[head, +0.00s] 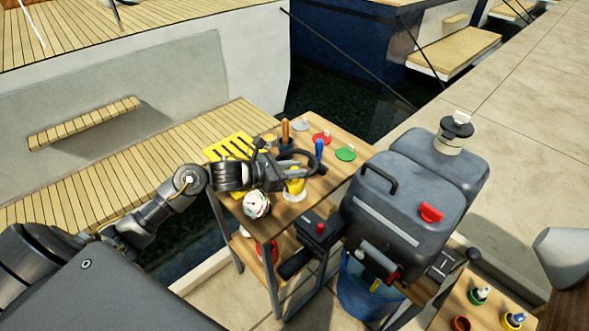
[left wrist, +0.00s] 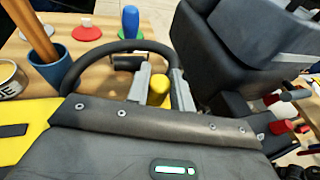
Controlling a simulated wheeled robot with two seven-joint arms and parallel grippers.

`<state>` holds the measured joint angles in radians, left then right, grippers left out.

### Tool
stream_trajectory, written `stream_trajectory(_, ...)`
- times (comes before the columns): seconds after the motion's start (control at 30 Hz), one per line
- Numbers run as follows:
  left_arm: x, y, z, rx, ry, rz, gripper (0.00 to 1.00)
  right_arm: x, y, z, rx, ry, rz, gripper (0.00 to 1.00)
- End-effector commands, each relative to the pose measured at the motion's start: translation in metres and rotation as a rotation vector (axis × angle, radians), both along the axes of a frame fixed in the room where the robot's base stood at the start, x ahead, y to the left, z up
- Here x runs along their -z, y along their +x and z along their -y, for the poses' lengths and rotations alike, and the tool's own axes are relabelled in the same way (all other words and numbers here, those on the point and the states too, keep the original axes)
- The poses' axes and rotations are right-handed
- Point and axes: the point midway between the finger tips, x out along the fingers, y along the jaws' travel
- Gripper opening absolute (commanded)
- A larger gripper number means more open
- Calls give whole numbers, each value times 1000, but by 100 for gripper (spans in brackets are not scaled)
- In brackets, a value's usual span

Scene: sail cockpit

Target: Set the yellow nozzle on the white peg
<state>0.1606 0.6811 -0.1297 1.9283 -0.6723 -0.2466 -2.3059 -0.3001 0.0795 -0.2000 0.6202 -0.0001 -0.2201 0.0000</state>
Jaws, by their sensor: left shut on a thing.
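The yellow nozzle (head: 295,186) is between the fingers of my left gripper (head: 288,171), which is shut on it. In the left wrist view the rounded yellow top of the nozzle (left wrist: 158,92) shows between the two grey fingertips (left wrist: 160,88). In the head view the nozzle is upright, right over a white round base (head: 297,197) near the table's front right edge. The peg of that base is hidden by the nozzle. I cannot tell whether the nozzle touches the base. My right gripper is not in view.
Behind the gripper stand a red base (head: 321,139), a green base (head: 345,154), a pale base (head: 300,125) and a blue-handled thing (head: 319,149). A yellow slotted piece (head: 229,147) and a white patterned ball (head: 256,204) are left. A big grey motor (head: 408,215) stands close on the right.

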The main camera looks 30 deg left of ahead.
Motion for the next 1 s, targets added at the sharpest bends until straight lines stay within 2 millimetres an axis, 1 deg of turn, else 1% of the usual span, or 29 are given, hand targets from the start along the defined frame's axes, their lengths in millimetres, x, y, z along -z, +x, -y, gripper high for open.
stream_trajectory(0.4,8,0,0,0,1,1,0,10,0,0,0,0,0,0)
stream_trajectory(0.43,7,0,0,0,1,1,25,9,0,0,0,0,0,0)
stream_trajectory(0.5,7,0,0,0,0,0,32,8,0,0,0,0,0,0)
stream_trajectory(0.77,7,-1,0,0,1,-1,32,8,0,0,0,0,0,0)
stream_trajectory(1.0,4,-14,-11,0,3,-4,32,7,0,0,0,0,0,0)
